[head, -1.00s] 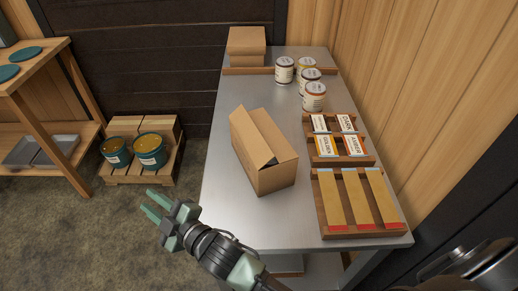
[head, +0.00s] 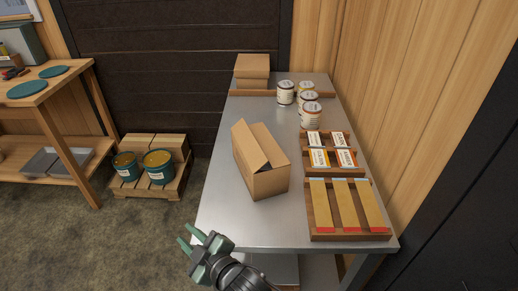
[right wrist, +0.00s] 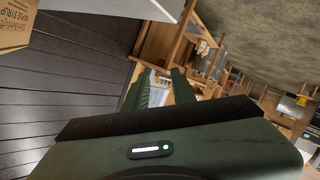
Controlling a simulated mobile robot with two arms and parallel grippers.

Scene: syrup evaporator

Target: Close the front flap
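A brown cardboard box (head: 264,182) stands on the metal table. One flap (head: 246,146) sticks up slanted along its left side, and the top beside it looks covered. I cannot tell which flap is the front one. My right gripper (head: 190,239) is off the table's near left edge, to the lower left of the box and well apart from it. Its green fingers are apart with nothing between them; they also show in the right wrist view (right wrist: 160,92). There, part of a box with printed lettering (right wrist: 15,24) shows at the upper left. My left gripper is out of view.
The metal table (head: 214,190) is bare left of the box. Several labelled cans (head: 310,115), a tray of packets (head: 355,168) and a rack of strips (head: 318,212) line its right side. Another box (head: 252,70) is at the back. A pallet with tubs (head: 160,190) stands on the floor.

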